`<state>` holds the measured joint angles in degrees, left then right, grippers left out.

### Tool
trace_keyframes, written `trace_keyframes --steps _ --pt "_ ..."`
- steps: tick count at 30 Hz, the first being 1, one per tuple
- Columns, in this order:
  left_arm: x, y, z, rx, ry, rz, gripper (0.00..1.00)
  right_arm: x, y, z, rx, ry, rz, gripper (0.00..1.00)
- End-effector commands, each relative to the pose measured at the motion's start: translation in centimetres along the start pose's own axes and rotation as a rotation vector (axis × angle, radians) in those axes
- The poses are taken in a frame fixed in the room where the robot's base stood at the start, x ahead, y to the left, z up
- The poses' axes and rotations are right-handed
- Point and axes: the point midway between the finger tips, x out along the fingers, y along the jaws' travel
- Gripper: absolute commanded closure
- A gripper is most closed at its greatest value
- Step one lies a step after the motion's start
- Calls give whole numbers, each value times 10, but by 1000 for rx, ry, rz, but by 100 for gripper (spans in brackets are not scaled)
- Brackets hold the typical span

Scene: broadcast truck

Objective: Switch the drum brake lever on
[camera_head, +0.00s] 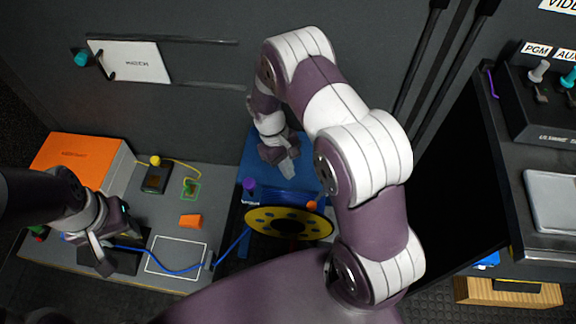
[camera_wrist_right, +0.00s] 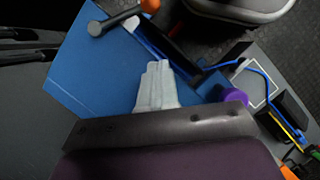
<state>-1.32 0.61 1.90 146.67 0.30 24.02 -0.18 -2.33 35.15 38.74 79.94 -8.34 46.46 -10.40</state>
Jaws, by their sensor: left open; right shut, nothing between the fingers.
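A cable drum with a yellow flange (camera_head: 262,217) stands on a blue base (camera_head: 258,152); the blue base (camera_wrist_right: 88,62) also fills the middle of the right wrist view. A purple knob (camera_head: 249,185) with a small unreadable label sits at the drum's left; it also shows in the right wrist view (camera_wrist_right: 235,97). An orange knob (camera_head: 312,205) is at the drum's right. I cannot tell for certain which is the brake lever. My right gripper (camera_head: 290,168) is shut and empty, over the blue base behind the drum, apart from the purple knob. My left gripper (camera_head: 107,248) is open at the left.
A grey bench (camera_head: 212,165) at the left carries an orange box (camera_head: 80,160), a small orange block (camera_head: 190,221) and a blue cable (camera_head: 180,268) running to the drum. A dark wall is behind. A console (camera_head: 535,100) stands at the right.

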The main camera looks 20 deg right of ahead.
Motion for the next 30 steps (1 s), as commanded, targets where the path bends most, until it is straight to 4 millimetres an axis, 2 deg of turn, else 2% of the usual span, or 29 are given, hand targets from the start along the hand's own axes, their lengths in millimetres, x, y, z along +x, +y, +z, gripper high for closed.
trace_keyframes --steps 1,7,12,16,30 --pt "5 0 1 0 0 0 57 14 0 0 0 -4 -1 100" --pt "15 0 2 0 0 0 57 56 0 0 0 -2 -1 100" --pt "14 0 2 0 0 0 57 64 0 24 1 0 0 100" --pt "14 0 2 0 0 0 57 68 0 34 1 1 0 100" --pt "13 0 2 0 0 0 57 69 0 37 -4 1 2 100"
